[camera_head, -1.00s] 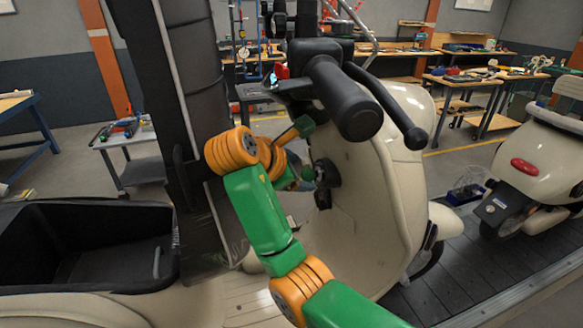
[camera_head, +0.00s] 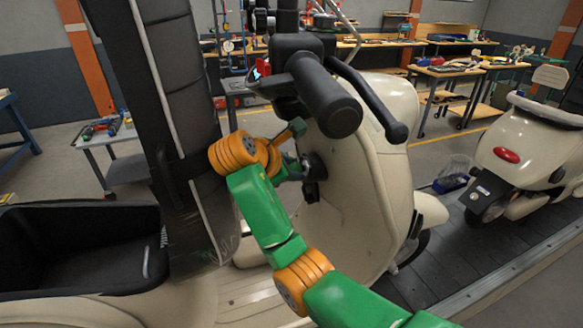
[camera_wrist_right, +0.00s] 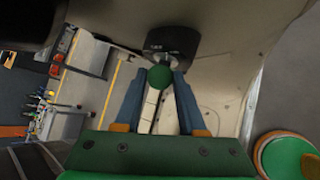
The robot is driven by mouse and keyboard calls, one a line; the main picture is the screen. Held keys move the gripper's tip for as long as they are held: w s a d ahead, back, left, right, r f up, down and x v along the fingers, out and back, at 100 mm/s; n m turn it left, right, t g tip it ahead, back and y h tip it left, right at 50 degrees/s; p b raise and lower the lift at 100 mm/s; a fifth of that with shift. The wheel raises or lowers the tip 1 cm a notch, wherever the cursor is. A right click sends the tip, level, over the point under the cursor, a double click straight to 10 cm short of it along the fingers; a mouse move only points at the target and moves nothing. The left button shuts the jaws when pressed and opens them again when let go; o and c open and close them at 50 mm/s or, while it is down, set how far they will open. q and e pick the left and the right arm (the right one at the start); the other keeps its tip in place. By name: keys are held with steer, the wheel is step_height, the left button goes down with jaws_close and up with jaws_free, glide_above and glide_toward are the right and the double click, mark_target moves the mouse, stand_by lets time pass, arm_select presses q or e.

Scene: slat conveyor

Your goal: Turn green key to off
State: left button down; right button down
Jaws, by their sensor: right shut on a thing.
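The green key (camera_wrist_right: 160,77) is in a black ignition lock (camera_wrist_right: 172,44) on the inner side of the cream scooter's front shield. Its round green head sits between the fingertips of my right gripper (camera_wrist_right: 161,82) in the wrist view, and the gripper is shut on it. In the head view, my right gripper (camera_head: 294,171) reaches the lock (camera_head: 314,180) below the handlebar, and the key is hidden there. I cannot read the key's turn position from these frames. My left gripper is not in view.
The black handlebar grip (camera_head: 326,97) hangs just above my right forearm. A tall black seat back (camera_head: 158,70) stands close on the left. A second cream scooter (camera_head: 530,140) stands at right on the slat conveyor (camera_head: 445,245). Workbenches are behind.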

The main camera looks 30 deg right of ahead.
steer(key=shift+w+r+n+g+y, duration=0.15)
steer(key=shift+n+g+y, duration=0.45)
steer(key=shift+g, duration=0.4)
steer(key=shift+w+d+r+n+g+y, duration=0.1)
steer(key=shift+w+n+g+y, duration=0.15)
steer(key=shift+n+g, duration=0.55)
steer(key=shift+s+g, duration=0.1)
steer(key=shift+g, duration=0.2)
steer(key=c, duration=0.8)
jaws_free()
steer(key=shift+d, duration=0.1)
steer(key=shift+c, duration=0.2)
steer(key=o, duration=0.4)
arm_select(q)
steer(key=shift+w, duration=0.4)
arm_select(e)
steer(key=shift+o, duration=0.2)
steer(key=shift+d, duration=0.1)
